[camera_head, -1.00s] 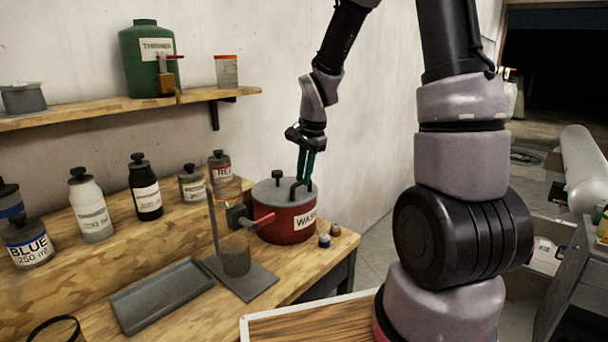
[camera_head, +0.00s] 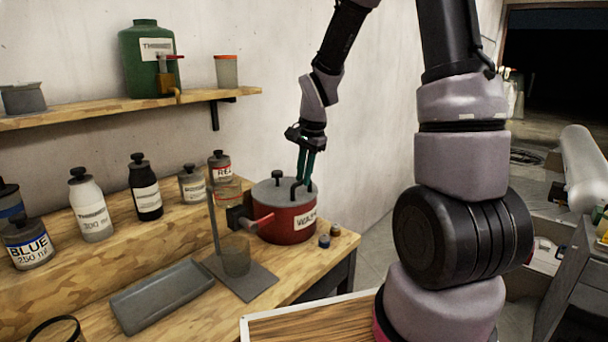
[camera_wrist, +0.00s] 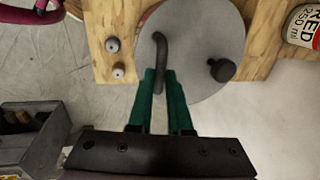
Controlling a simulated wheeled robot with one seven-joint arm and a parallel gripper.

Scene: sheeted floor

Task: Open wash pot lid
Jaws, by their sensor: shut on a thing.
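The red wash pot (camera_head: 289,223) stands at the right end of the wooden bench, with its grey lid (camera_head: 272,193) on top. The lid shows from above in the wrist view (camera_wrist: 205,40), with a round black knob (camera_wrist: 222,70) and a bent dark handle (camera_wrist: 160,50). My gripper (camera_head: 302,179) comes down from above onto the handle at the lid's right side. In the wrist view its green fingers (camera_wrist: 159,72) are close together around the handle's near end. The lid appears level on the pot; the exact contact is partly hidden by the fingers.
A red-handled valve (camera_head: 262,220) and a stand with a clear cup (camera_head: 236,256) are in front of the pot. Labelled bottles (camera_head: 92,205) and a grey tray (camera_head: 162,294) are to the left. A wall is behind.

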